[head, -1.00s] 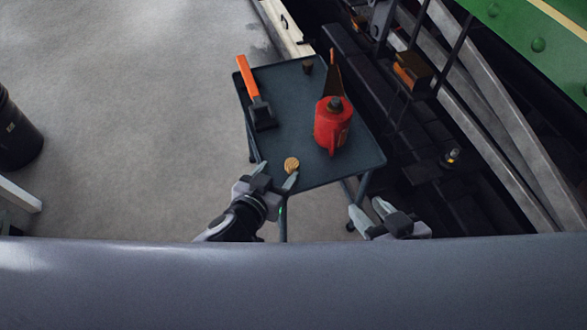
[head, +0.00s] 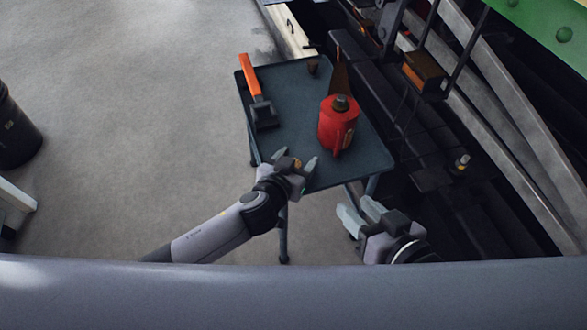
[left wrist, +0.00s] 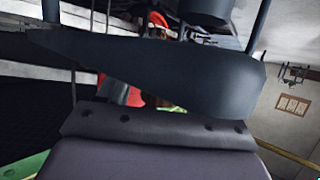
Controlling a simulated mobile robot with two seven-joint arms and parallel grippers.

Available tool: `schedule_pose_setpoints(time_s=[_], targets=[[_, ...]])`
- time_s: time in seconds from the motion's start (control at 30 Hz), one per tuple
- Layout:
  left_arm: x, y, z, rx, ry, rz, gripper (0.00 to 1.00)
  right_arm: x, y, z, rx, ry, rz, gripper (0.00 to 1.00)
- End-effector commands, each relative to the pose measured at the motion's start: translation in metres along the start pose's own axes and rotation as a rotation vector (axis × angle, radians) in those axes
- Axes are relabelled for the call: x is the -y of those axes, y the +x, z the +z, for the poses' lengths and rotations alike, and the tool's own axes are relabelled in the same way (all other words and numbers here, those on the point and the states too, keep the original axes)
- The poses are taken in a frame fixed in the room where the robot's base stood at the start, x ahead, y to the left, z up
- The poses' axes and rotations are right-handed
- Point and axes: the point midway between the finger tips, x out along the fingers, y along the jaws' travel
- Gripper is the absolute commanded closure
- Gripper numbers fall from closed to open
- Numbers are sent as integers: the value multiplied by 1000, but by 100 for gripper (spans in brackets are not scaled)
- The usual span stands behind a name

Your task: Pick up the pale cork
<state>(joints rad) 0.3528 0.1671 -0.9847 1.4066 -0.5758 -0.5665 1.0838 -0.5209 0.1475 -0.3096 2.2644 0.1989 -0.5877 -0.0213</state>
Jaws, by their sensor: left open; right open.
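The pale cork (head: 297,163) is a small tan piece at the near edge of the dark table (head: 368,158) in the head view. It is mostly hidden by my left gripper (head: 295,160). That gripper is open, with one finger on each side of the cork as seen from above. I cannot tell whether the fingers touch it or are level with it. My right gripper (head: 358,210) is open and empty, in front of the table's near right side. I cannot make out the cork in the left wrist view.
A red can (head: 336,126) stands right of the table's middle; red also shows in the left wrist view. An orange-handled tool (head: 251,77) lies along the left edge. A small dark brown piece (head: 313,65) and a brown upright piece (head: 340,76) are at the far side. Dark machinery stands right.

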Motion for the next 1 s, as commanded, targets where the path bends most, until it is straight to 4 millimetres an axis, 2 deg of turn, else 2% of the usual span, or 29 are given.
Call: schedule_pose_setpoints(time_s=[0.23,0.43,1.0], targets=[[0,1,0,0,0,1,35,1,0,0,-1,3,-3,57],[0,1,0,0,0,1,100,1,0,0,-1,3,-2,57],[0,0,-4,-1,0,0,100,0,-1,-2,-1,-2,1,57]])
